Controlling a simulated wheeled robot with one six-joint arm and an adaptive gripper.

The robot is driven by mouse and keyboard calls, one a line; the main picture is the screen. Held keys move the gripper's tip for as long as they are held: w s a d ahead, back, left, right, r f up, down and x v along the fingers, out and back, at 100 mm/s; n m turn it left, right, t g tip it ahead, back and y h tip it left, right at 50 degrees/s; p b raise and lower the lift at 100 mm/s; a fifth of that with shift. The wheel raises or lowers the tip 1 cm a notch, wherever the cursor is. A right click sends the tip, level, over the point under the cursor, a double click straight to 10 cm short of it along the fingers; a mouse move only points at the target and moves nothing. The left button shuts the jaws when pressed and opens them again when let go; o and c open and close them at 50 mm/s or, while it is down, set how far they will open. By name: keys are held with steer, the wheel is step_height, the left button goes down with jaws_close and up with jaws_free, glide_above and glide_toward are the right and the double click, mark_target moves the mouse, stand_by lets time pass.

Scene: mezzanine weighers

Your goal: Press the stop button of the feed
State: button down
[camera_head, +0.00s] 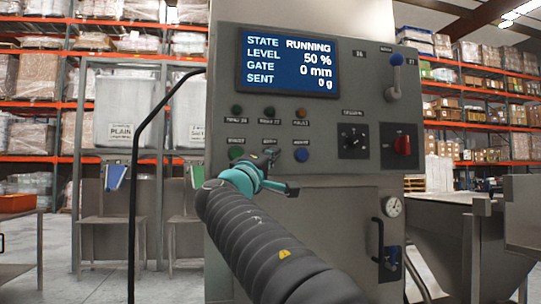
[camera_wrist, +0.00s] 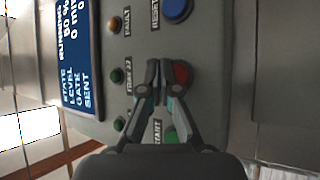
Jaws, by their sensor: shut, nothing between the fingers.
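The grey control panel (camera_head: 335,105) fills the middle of the head view. Its screen (camera_head: 290,65) reads STATE RUNNING, LEVEL 50 %, GATE 0 mm, SENT 0 g. In the wrist view, which is turned sideways, a red button (camera_wrist: 182,72) lies between the green START button (camera_wrist: 171,137) and the blue RESET button (camera_wrist: 177,9). Its label is hidden. My gripper (camera_wrist: 161,72) is shut and empty, its tips over the red button's edge, covering part of it. I cannot tell whether they touch. In the head view my gripper (camera_head: 273,155) hides the red button.
Small lamps (camera_head: 269,111) sit above the buttons. To their right are a black dial (camera_head: 354,142) and a red rotary switch (camera_head: 402,145). A blue-knobbed lever (camera_head: 396,62) stands top right. A black bent pipe (camera_head: 136,180) rises left of the panel.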

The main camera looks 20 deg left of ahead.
steer(key=shift+w, duration=0.1)
stand_by(0.6)
steer(key=shift+w+a, duration=0.2)
steer(key=shift+w, duration=0.05)
steer(key=shift+w+a, duration=0.25)
steer(key=shift+w, duration=0.1)
stand_by(0.9)
steer(key=shift+s+d+b, duration=0.45)
steer(key=shift+s+b, duration=0.2)
steer(key=shift+s, duration=0.05)
steer(key=shift+s, duration=0.1)
